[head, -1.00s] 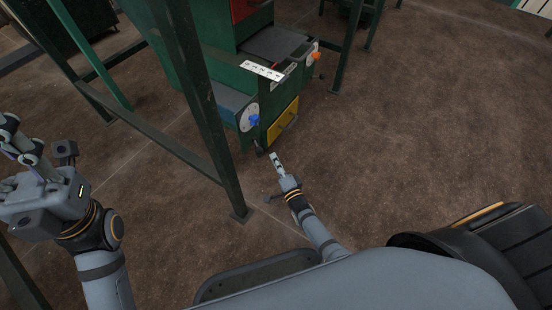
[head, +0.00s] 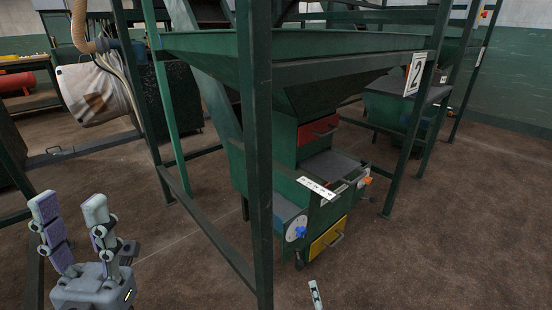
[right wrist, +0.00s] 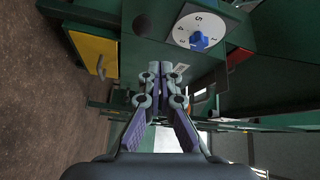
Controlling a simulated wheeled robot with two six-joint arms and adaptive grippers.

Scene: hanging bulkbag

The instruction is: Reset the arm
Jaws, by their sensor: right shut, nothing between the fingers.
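My left gripper (head: 70,203) stands at the lower left of the head view, fingers pointing up and spread apart, with nothing between them. Only the tip of my right gripper (head: 315,294) shows at the bottom edge of the head view, below the green machine (head: 275,190). In the right wrist view my right gripper (right wrist: 162,70) is shut and empty. Its fingertips are in front of the machine's green panel, below and left of the white dial with a blue knob (right wrist: 198,40). I cannot tell whether they touch it.
A green frame post (head: 258,150) stands between my left gripper and the machine. A yellow drawer (head: 328,240) and orange knob (head: 368,180) are on the machine. A white bag (head: 95,90) hangs at the back left. Brown floor (head: 450,240) is clear at right.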

